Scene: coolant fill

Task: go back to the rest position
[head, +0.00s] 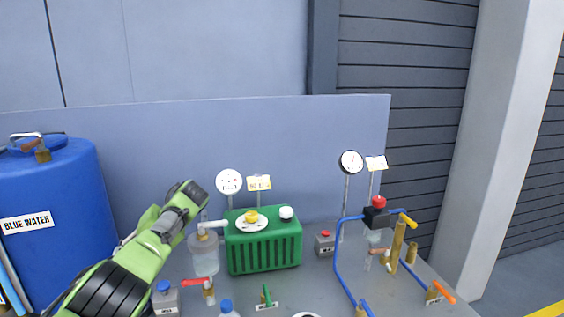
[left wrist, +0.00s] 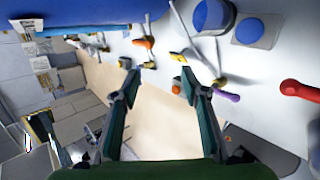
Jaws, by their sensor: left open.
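My left arm comes in from the lower left of the head view. Its gripper (head: 196,192) is raised in front of the back panel, left of the green ribbed box and above the clear container. In the left wrist view the gripper (left wrist: 158,72) has its two fingers spread apart with nothing between them. My right gripper is in neither view.
A blue drum (head: 50,190) labelled BLUE WATER stands at left. The green box (head: 264,252), clear container (head: 204,262), gauges (head: 229,182) and (head: 351,162), and blue pipe (head: 337,262) crowd the grey bench (head: 430,310). Space above the bench's right side looks free.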

